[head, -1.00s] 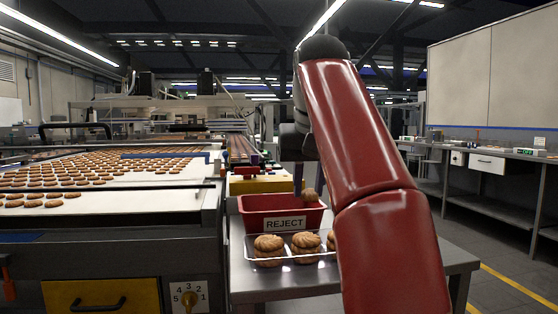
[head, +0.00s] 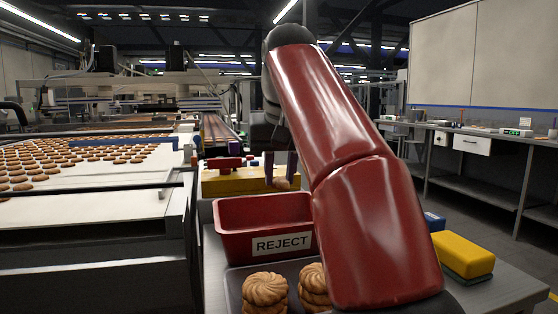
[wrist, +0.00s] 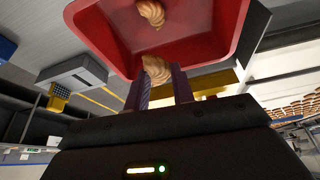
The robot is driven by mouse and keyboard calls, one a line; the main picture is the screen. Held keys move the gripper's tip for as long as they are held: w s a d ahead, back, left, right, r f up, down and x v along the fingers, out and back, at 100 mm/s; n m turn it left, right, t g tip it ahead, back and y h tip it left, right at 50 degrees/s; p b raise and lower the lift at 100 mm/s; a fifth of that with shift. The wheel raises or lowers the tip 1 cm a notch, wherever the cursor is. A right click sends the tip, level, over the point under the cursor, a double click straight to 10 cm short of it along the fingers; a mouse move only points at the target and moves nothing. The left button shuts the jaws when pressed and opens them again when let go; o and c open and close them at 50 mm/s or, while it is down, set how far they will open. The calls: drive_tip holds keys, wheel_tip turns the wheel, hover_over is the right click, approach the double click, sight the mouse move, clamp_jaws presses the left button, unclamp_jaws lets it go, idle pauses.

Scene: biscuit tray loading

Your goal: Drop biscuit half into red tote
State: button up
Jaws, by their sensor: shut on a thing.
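The red tote (head: 236,246), labelled REJECT, stands on the metal table in the head view. My gripper (head: 280,178) points down near its far right rim, partly behind my arm. It is shut on a biscuit half (head: 282,184). In the wrist view, the biscuit half (wrist: 156,70) sits between the two purple fingers of my gripper (wrist: 162,88), overlapping the near edge of the tote (wrist: 205,58). Another biscuit piece (wrist: 152,13) lies inside the tote. I cannot tell the height of the held half above the rim.
A tray (head: 236,282) with swirled biscuits (head: 265,290) stands in front of the tote. A yellow block with a green base (head: 463,253) lies at the table's right. A yellow fixture (head: 225,184) is behind the tote. The biscuit conveyor (head: 80,212) runs along the left.

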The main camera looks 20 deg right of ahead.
sight(281, 182)
drive_tip(key=shift+f, duration=0.95)
drive_tip(key=shift+f+b, duration=0.75)
drive_tip(key=shift+f, duration=0.2)
drive_tip(key=o, duration=0.7)
drive_tip(key=shift+o, duration=0.2)
drive_tip(key=p+v, duration=0.1)
drive_tip(key=v, duration=0.6)
drive_tip(key=shift+w, duration=0.1)
drive_tip(key=shift+s+r, duration=0.25)
drive_tip(key=shift+r, duration=0.15)
